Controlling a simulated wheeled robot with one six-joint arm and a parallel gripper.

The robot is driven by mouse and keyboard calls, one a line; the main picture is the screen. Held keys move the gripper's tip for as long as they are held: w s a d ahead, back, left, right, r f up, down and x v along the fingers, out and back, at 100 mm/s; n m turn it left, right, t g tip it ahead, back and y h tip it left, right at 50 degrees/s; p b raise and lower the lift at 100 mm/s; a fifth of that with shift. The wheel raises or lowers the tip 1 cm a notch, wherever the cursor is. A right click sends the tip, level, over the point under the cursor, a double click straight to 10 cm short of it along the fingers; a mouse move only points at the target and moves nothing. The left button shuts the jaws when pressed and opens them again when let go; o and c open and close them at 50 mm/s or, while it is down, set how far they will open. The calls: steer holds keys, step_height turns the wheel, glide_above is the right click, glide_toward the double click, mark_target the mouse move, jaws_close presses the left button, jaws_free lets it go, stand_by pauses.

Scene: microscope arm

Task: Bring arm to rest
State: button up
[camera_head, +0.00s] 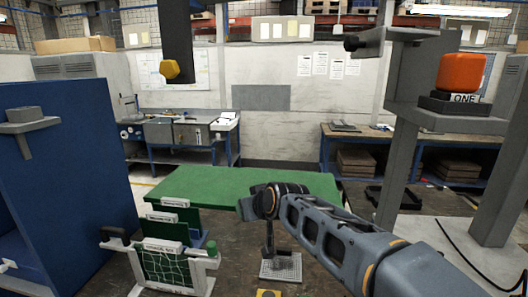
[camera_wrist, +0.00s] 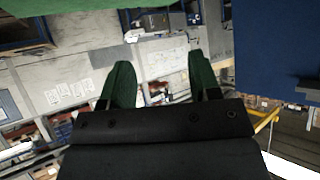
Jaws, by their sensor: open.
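A dark post with a gridded grey plate (camera_head: 281,268) stands below my wrist. Labelled green panels (camera_head: 165,265) stand at the lower middle. A blue cabinet (camera_head: 70,150) fills the left. A grey column stand (camera_head: 401,160) with an orange block (camera_head: 460,72) is at the right.

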steer(key=s+d+f+m+g+h, duration=0.2)
steer(key=s+d+f, duration=0.4)
steer(key=s+d, duration=0.3)
steer(key=s+d+f+m+g+h+b, duration=0.1)
steer(key=s+d+f+m+g+h, duration=0.1)
steer(key=s+d+f, duration=0.5)
steer(key=shift+s+d+m+g+h, duration=0.4)
steer(key=shift+s+d+m+h, duration=0.3)
steer(key=shift+s+d, duration=1.2)
